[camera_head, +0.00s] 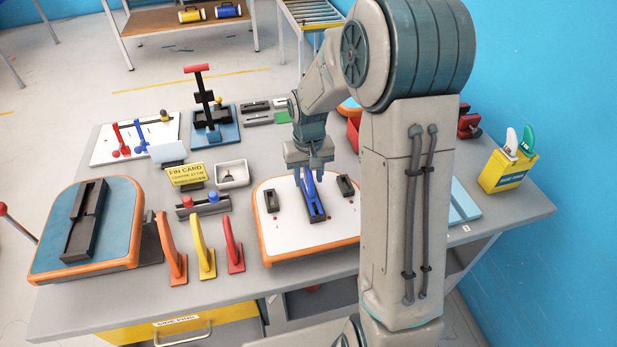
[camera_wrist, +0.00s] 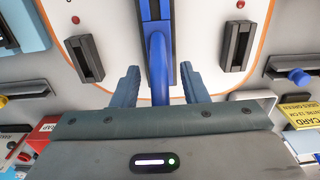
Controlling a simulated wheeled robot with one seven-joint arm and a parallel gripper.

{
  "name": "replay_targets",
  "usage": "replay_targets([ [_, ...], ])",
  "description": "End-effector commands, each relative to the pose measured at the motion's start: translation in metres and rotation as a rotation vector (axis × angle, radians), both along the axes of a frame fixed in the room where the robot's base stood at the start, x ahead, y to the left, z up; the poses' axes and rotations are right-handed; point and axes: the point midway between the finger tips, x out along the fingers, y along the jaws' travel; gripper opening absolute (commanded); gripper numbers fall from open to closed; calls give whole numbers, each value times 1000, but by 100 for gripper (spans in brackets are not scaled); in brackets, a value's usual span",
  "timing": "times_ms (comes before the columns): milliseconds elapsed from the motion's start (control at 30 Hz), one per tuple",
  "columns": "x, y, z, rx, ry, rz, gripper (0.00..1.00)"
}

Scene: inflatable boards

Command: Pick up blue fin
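The blue fin (camera_head: 307,187) stands on a dark slotted base (camera_head: 316,212) in the middle of a white, orange-rimmed board (camera_head: 290,234). The blue fin (camera_wrist: 159,62) also shows in the wrist view, running down between my fingers. My gripper (camera_head: 311,168) is over the fin, pointing down. In the wrist view my gripper (camera_wrist: 160,88) is open, with one finger on each side of the fin and a visible gap on both sides. The fin's near end in that view is hidden by the gripper body.
Two small black slotted blocks (camera_head: 272,201) (camera_head: 346,186) flank the fin on the board. Orange (camera_head: 172,250), yellow (camera_head: 202,248) and red (camera_head: 233,246) fins stand left of it. A blue-topped board (camera_head: 120,225) lies far left, and a yellow bin (camera_head: 508,170) stands right.

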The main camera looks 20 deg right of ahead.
Motion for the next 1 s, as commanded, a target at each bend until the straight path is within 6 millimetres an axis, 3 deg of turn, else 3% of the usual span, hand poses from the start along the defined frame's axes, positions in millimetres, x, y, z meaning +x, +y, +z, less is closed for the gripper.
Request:
replay_targets([
  [200, 0, 0, -1, 0, -1, 0, 37],
  [333, 0, 0, -1, 0, 0, 0, 1],
  [767, 0, 0, 3, 0, -1, 0, 0],
  [1000, 1, 0, 31, -1, -7, 1, 0],
])
